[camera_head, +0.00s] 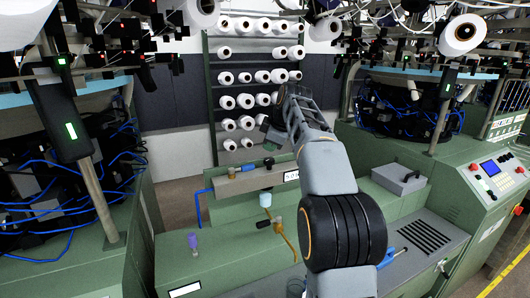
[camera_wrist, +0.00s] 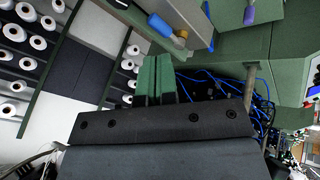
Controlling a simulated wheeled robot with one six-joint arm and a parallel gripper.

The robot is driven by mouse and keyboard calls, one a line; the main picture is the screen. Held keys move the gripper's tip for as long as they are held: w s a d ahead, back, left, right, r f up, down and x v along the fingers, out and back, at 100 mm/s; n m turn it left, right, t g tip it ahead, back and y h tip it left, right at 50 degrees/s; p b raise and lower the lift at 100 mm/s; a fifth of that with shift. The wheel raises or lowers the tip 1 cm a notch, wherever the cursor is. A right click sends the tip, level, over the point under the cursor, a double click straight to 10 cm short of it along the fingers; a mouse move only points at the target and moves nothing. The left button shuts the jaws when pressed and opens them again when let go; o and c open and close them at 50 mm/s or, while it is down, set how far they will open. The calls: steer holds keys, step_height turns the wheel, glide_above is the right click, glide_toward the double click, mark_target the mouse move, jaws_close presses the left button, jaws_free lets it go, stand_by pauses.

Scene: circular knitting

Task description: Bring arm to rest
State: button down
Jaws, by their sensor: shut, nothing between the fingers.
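My arm rises from the bottom right of the head view and bends at its top, in front of the yarn rack. My gripper (camera_head: 270,132) hangs at the arm's far end, above the green machine bench, and is small and dark there. In the wrist view my gripper (camera_wrist: 156,62) shows two green-faced fingers side by side, closed together. No object shows between them. The gripper is in the air and I see no contact with anything.
A rack of white yarn cones (camera_head: 250,75) stands behind. Knitting machines flank the arm: one on the left (camera_head: 75,265) and one on the right (camera_head: 460,190) with a control panel. A green bench (camera_head: 220,245) with fittings and a grey box (camera_head: 399,178) lie near the arm.

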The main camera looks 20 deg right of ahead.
steer(key=shift+s+r, duration=0.1)
steer(key=shift+r, duration=0.1)
stand_by(0.5)
step_height(320, 180, down, 8)
steer(key=s+m+g, duration=0.1)
steer(key=s+m, duration=0.2)
steer(key=m, duration=0.5)
steer(key=s+a+f+m, duration=0.1)
steer(key=s+a+f, duration=0.2)
steer(key=s, duration=0.5)
steer(key=s+a+f+m+h, duration=0.1)
steer(key=s+a+f, duration=0.3)
steer(key=s, duration=0.4)
steer(key=s+a+f+m, duration=0.1)
steer(key=s+a+f, duration=0.3)
steer(key=s, duration=0.5)
steer(key=shift+a+f+m, duration=0.15)
steer(key=shift+a+m, duration=0.15)
steer(key=shift+a, duration=0.3)
steer(key=c, duration=1.8)
jaws_free()
